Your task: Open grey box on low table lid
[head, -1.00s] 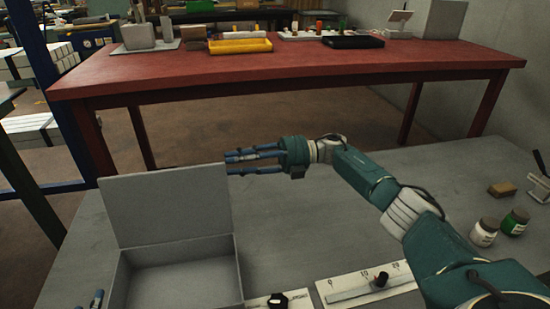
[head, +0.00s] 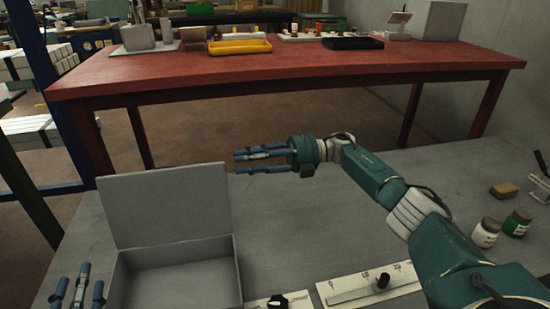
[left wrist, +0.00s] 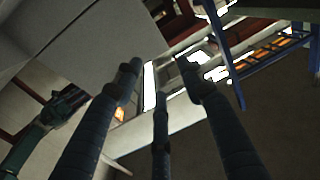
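The grey box (head: 180,268) stands on the grey low table (head: 300,215). Its lid (head: 165,205) is raised, standing open at the back of the box and leaning slightly back. The inside of the box is visible and looks empty. My right gripper (head: 240,161) is open and empty, just right of the lid's upper right edge, with a small gap between. My left gripper (head: 78,272) is at the lower left, beside the box's left side, with its fingers spread and empty. The left wrist view shows these fingers (left wrist: 160,75) apart with nothing between them.
A slider panel (head: 365,286) and a black knob (head: 277,301) sit right of the box. Two jars (head: 486,232) and a brown block (head: 503,190) stand at the right. A red table (head: 290,70) with trays is behind. The low table's middle is clear.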

